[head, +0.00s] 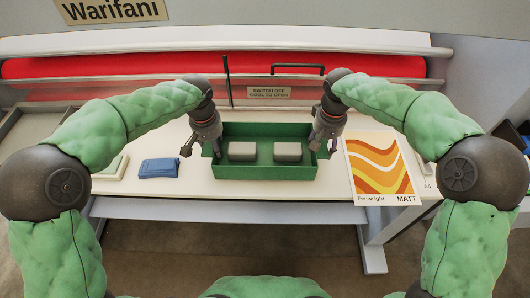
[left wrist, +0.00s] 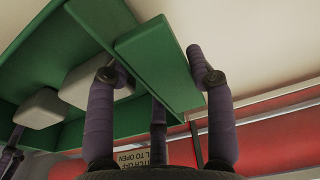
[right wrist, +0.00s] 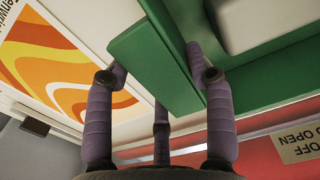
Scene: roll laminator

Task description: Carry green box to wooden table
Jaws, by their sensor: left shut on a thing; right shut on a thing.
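The green box (head: 264,171) is an open tray at the middle of the laminator's pale bed, level, with two grey blocks (head: 242,151) (head: 288,152) side by side inside. My left gripper (head: 201,150) is shut on its left end wall, which lies between the fingers in the left wrist view (left wrist: 158,65). My right gripper (head: 324,146) is shut on the right end wall, which also shows between the fingers in the right wrist view (right wrist: 155,63). I cannot tell whether the box rests on the bed or hangs just above it. No wooden table shows.
A blue folded item (head: 159,168) and a pale green pad (head: 111,168) lie left of the box. An orange wavy poster (head: 380,168) lies close to its right. Behind stand the red roller (head: 130,67) and a switch-off sign (head: 269,93). Floor shows in front.

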